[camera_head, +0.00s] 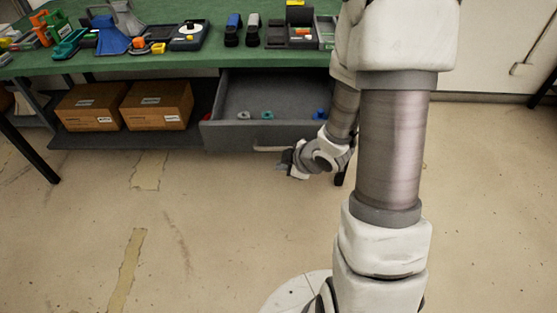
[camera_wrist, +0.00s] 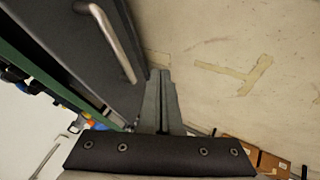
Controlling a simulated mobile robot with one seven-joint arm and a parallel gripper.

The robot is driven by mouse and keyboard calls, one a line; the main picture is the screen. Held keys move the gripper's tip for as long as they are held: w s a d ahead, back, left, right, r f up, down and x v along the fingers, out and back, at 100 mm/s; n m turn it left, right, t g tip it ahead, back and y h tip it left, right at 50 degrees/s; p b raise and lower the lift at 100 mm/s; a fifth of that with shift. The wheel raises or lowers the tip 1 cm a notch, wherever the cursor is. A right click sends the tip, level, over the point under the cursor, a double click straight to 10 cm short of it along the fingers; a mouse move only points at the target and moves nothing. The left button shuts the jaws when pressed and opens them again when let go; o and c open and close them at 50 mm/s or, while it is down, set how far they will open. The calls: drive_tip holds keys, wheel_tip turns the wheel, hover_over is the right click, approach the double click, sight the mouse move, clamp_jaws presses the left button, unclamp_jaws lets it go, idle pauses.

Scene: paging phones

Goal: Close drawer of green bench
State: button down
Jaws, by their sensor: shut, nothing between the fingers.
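The green bench (camera_head: 150,54) stands across the back in the head view. Its grey drawer (camera_head: 222,133) is pulled open, with a few small items lying inside. The drawer front has a pale bar handle (camera_head: 270,149). In the wrist view the handle (camera_wrist: 112,38) shows at the upper left on the dark drawer front (camera_wrist: 62,38). My gripper (camera_head: 282,166) is shut and empty, low in front of the drawer at the right of the handle. In the wrist view its fingers (camera_wrist: 160,76) are together, close beside the drawer front; I cannot tell whether they touch it.
Two cardboard boxes (camera_head: 157,105) sit on the shelf left of the drawer. Phones and tools, including a blue phone (camera_head: 233,28), stand on the bench top. A dark bench leg (camera_head: 30,150) stands at the left. The floor (camera_head: 200,230) in front is clear.

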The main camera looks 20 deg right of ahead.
drive_tip(key=shift+w+d+f, duration=0.1)
drive_tip(key=shift+w+f, duration=0.1)
drive_tip(key=shift+w, duration=0.65)
drive_tip(key=shift+w+d+f, duration=0.15)
drive_tip(key=shift+w, duration=0.75)
drive_tip(key=shift+w+d+f, duration=0.1)
drive_tip(key=shift+w+f, duration=0.1)
drive_tip(key=shift+w, duration=0.65)
